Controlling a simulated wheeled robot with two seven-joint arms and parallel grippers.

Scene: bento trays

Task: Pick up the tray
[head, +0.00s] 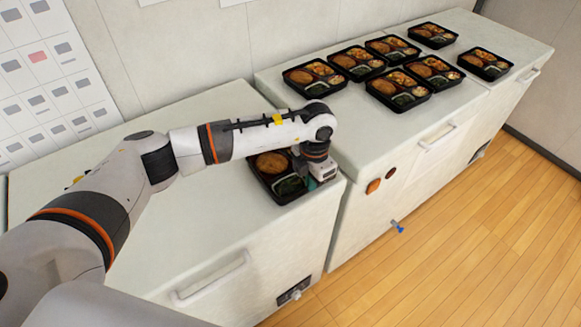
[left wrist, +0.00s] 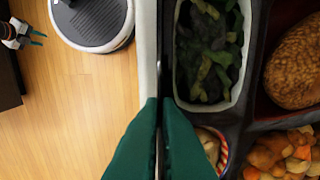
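The near tray (head: 262,187) is a black bento tray on the near white counter, close to its right front edge. It holds a brown patty and dark greens; the arm hides its right part. My left gripper (head: 313,182) is at the tray's right edge. In the left wrist view, the green fingers of my left gripper (left wrist: 160,105) are close together, with the tray's dark rim (left wrist: 165,60) between them. The tray appears to rest on the counter.
Several filled bento trays (head: 314,90) stand on the counters at the back right. The near counter (head: 200,240) is bare around the tray's left side. Its front edge drops to a wooden floor (head: 450,230). A wall with a chart (head: 45,75) stands behind.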

